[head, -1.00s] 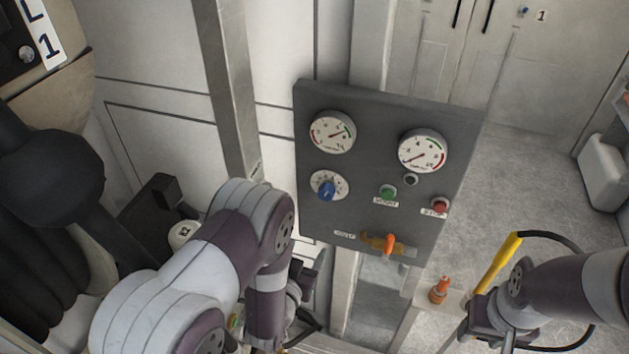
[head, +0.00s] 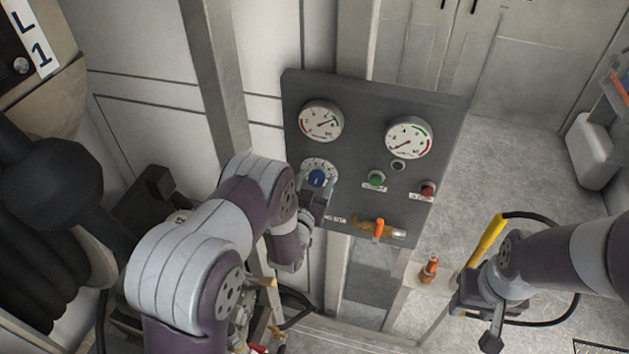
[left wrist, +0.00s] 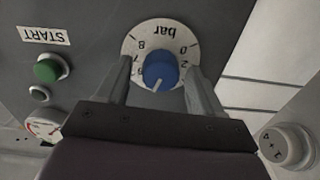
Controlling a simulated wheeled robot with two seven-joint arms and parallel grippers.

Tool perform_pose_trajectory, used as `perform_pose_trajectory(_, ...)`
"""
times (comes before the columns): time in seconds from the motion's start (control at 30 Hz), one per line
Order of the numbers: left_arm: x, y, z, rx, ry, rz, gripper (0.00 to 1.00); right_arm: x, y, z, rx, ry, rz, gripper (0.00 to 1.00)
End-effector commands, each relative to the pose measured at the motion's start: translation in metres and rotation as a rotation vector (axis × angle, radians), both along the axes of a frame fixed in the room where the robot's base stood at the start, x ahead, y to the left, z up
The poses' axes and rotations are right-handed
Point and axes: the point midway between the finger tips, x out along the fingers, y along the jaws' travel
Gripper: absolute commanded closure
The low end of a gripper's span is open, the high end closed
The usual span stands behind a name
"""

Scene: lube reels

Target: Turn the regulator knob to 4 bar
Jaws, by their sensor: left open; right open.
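The blue regulator knob (head: 317,178) sits on a white dial plate (left wrist: 185,36) marked "bar", at the lower left of the dark panel (head: 350,95). My left gripper (head: 316,195) is at the knob, coming from below. In the left wrist view its open fingers (left wrist: 157,72) stand on either side of the knob (left wrist: 160,68), with gaps visible. The knob's white mark points down towards the gripper's palm; the numeral there is hidden. The left gauge (head: 321,121) has its needle pointing right and slightly up. My right gripper (head: 478,318) is open, away from the panel.
The panel also carries a right gauge (head: 409,138), a green button (head: 376,178), a red button (head: 428,189) and an orange-handled valve (head: 379,228). A metal post (head: 212,80) stands left of the panel. An orange bottle-like object (head: 429,268) stands below right.

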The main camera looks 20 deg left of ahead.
Motion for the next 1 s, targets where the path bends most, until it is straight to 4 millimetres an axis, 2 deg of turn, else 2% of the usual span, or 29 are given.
perform_pose_trajectory(0.1,0.000,0.000,0.000,0.000,0.000,0.000,0.33,0.000,0.000,0.000,0.000,0.000,0.000,0.54)
perform_pose_trajectory(0.13,0.000,0.000,0.000,0.000,0.000,0.000,0.37,0.000,0.000,0.000,0.000,0.000,0.000,0.54)
perform_pose_trajectory(0.3,0.000,0.000,0.000,0.000,0.000,0.000,0.90,0.000,0.000,0.000,0.000,0.000,0.000,0.54)
perform_pose_trajectory(0.67,0.000,0.000,0.001,-0.034,-0.003,0.000,0.89,0.000,0.000,-0.004,0.000,0.000,0.000,0.54)
perform_pose_trajectory(1.0,0.001,0.001,0.000,-0.249,0.001,0.000,0.89,0.000,0.000,-0.020,0.000,0.000,0.000,0.54)
